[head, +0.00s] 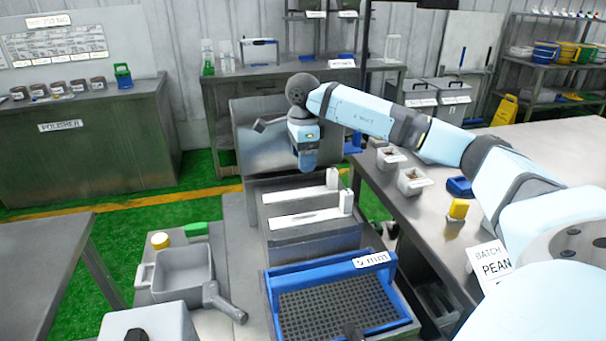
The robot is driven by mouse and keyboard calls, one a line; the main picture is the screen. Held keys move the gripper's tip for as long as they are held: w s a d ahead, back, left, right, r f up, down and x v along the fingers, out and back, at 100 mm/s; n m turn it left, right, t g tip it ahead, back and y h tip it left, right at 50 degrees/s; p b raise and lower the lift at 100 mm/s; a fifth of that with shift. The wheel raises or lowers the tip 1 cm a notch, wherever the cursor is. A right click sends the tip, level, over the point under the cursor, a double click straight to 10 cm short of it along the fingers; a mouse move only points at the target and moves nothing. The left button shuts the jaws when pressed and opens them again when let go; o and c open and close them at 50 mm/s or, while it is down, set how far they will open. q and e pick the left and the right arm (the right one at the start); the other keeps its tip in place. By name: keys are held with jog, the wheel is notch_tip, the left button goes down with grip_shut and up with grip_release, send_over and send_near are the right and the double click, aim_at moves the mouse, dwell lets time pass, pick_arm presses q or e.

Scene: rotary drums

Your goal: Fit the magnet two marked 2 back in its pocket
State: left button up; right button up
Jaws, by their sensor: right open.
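My right gripper (307,165) hangs from the arm that comes in from the right, pointing down above the far end of a grey metal housing (315,238). It is open, and I see nothing between its fingers. On top of the housing lie two pale strips, a far strip (290,194) and a near strip (300,218). A white upright block stands at the right end of each, a far block (332,178) and a near block (346,201). I cannot read a 2 on either, so I cannot tell which is magnet two. Its pocket is not distinguishable. My left gripper is not in view.
A blue-framed sieve tray (268,287) sits in front of the housing. The right bench (430,222) holds small containers, a yellow block (458,209) and a batch sign (488,264).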

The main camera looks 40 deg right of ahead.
jog(key=shift+r, duration=2.25)
